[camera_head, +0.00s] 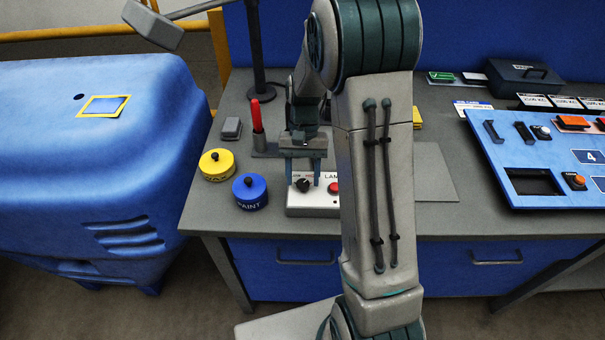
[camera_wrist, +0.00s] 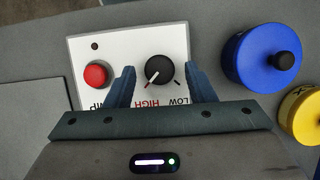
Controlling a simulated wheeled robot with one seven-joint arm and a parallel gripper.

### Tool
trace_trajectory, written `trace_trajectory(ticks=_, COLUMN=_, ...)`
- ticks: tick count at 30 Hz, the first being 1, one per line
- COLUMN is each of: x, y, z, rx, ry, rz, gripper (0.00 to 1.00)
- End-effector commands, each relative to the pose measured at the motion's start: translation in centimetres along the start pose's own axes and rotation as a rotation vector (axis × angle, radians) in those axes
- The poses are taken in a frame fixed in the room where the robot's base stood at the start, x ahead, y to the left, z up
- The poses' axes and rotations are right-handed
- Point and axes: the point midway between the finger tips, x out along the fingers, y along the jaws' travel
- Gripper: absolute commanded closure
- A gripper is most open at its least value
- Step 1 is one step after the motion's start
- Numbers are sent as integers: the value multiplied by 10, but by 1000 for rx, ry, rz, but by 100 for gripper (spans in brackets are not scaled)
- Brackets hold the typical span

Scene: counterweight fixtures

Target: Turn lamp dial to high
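The lamp box (camera_head: 312,209) stands at the bench's front edge, with a white top panel (camera_wrist: 118,53). Its black dial (camera_wrist: 160,71) has a pale pointer slanting to the lower left in the wrist view, toward the red HIGH lettering (camera_wrist: 158,104); the LOW lettering (camera_wrist: 180,101) is to the right of that. The dial also shows in the head view (camera_head: 303,185). A red button (camera_wrist: 96,75) is beside it. My gripper (camera_wrist: 160,84) is open, with one finger on each side of the dial and visible gaps between. It hangs over the box in the head view (camera_head: 303,173).
A blue paint tin (camera_head: 250,192) and a yellow tin (camera_head: 216,165) stand left of the box. A red upright handle (camera_head: 257,115) is behind them. A blue control panel (camera_head: 545,155) is at right. My arm hides part of the bench.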

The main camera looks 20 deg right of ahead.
Motion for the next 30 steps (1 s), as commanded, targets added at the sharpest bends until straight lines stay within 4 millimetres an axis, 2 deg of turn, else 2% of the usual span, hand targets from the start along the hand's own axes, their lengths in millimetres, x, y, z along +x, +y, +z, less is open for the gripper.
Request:
trace_trajectory(ticks=8, x=0, y=0, z=0, rx=-1, ry=-2, rz=1, gripper=48)
trace_trajectory(ticks=13, x=-11, y=0, z=-1, rx=-1, ry=0, rz=0, gripper=48)
trace_trajectory(ticks=17, x=-35, y=0, z=-1, rx=-1, ry=4, rz=-1, gripper=48)
trace_trajectory(ticks=24, x=-92, y=0, z=-1, rx=-1, ry=3, rz=0, gripper=48)
trace_trajectory(ticks=30, x=-124, y=0, z=-1, rx=0, ry=1, rz=0, gripper=48)
